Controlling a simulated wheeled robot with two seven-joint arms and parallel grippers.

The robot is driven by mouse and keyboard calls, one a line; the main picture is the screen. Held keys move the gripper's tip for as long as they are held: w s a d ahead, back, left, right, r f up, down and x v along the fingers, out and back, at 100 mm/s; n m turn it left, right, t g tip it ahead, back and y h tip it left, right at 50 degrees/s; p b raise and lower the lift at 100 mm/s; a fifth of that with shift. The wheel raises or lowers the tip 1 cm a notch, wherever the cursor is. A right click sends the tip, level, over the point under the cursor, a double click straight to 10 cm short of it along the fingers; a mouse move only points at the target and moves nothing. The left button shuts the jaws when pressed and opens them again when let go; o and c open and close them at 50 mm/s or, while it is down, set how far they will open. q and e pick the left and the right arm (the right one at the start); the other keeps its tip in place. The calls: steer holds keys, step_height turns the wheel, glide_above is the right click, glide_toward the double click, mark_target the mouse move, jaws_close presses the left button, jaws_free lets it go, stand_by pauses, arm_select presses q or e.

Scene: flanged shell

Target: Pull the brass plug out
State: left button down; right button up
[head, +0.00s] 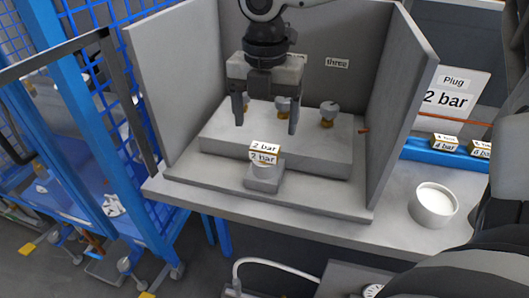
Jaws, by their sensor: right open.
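A small block with brass-coloured sides and "2 bar" labels on its top and front (265,158) sits on a grey holder (263,179) at the front of the stepped grey block (221,138). Behind it, several silver-headed fittings with brass lower parts stand on the block; the right one (328,112) is clear, the others are partly hidden by my fingers. I cannot tell whether the labelled block is the brass plug. My right gripper (266,117) points down, open and empty, above and behind the labelled block, with the middle fitting (283,104) between or behind its fingers. My left gripper is not seen.
Grey walls enclose the block on the left (172,85), back and right (402,95). A sign reading "Plug 2 bar" (447,97) stands at right. A blue rack (420,152) holds "4 bar" and "6 bar" pieces. A white cup (433,205) stands at front right.

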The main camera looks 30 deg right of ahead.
mark_target(265, 147)
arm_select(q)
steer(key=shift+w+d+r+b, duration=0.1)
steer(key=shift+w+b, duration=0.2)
arm_select(e)
step_height(265, 147, down, 9)
steer(key=shift+f, duration=0.2)
